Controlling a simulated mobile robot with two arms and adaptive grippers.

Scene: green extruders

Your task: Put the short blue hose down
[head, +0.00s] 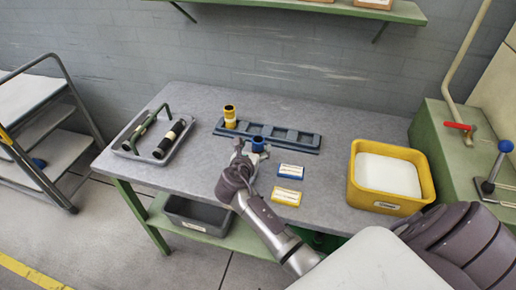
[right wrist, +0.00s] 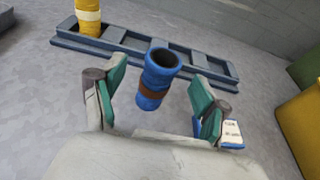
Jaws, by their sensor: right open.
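The short blue hose (head: 258,144) has a brown band and a dark open top. It stands roughly upright just in front of the blue-grey rack (head: 285,135); it also shows in the right wrist view (right wrist: 160,70). I cannot tell whether its lower end touches the table. My right gripper (head: 253,154) is open, with its green-padded fingers (right wrist: 155,97) on either side of the hose and visible gaps to it. A yellow hose (head: 230,117) stands in the rack's left compartment; the other compartments look empty. My left gripper is not in view.
A grey tray (head: 157,156) with dark hoses and a green handle lies at the table's left. A blue-and-white card (head: 290,171) and a yellow-and-white card (head: 287,196) lie right of my gripper. A yellow bin (head: 377,201) stands at right. The table's front left is clear.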

